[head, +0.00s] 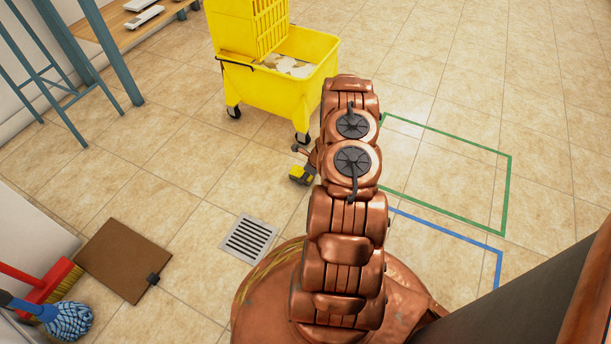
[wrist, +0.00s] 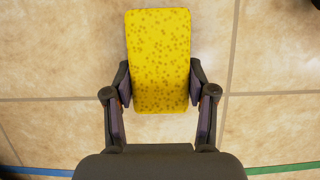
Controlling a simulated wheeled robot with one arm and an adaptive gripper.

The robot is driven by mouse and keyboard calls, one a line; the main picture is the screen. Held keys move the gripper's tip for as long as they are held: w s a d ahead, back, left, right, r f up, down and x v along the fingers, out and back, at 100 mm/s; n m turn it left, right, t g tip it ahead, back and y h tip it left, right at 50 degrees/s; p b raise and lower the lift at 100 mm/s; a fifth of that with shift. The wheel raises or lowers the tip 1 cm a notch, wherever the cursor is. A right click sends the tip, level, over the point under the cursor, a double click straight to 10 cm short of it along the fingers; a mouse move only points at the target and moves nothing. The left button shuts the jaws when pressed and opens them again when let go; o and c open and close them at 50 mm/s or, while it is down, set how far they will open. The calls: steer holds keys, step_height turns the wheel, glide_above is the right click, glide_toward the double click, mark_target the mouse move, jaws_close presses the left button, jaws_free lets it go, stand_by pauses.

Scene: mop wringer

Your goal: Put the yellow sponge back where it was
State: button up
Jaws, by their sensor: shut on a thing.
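The yellow sponge (wrist: 159,60) is held upright in the wrist view, a flat block with darker pores. My gripper (wrist: 160,88) is shut on it, with one dark finger against each long side near its lower end. Tile floor shows around the sponge; I cannot tell how far it is above the floor. In the head view a small yellow part of the sponge (head: 297,174) shows left of my arm, and my arm hides most of the gripper.
A yellow wheeled mop bucket (head: 285,85) with a wringer stands ahead. Green (head: 508,185) and blue (head: 450,238) floor outlines lie to the right. A floor drain (head: 249,238), a brown board (head: 124,260), a red broom (head: 60,282) and a blue mop head (head: 68,321) are left.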

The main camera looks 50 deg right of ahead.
steer(key=shift+f, duration=0.2)
steer(key=o, duration=1.2)
steer(key=shift+o, duration=0.2)
steer(key=shift+r, duration=0.1)
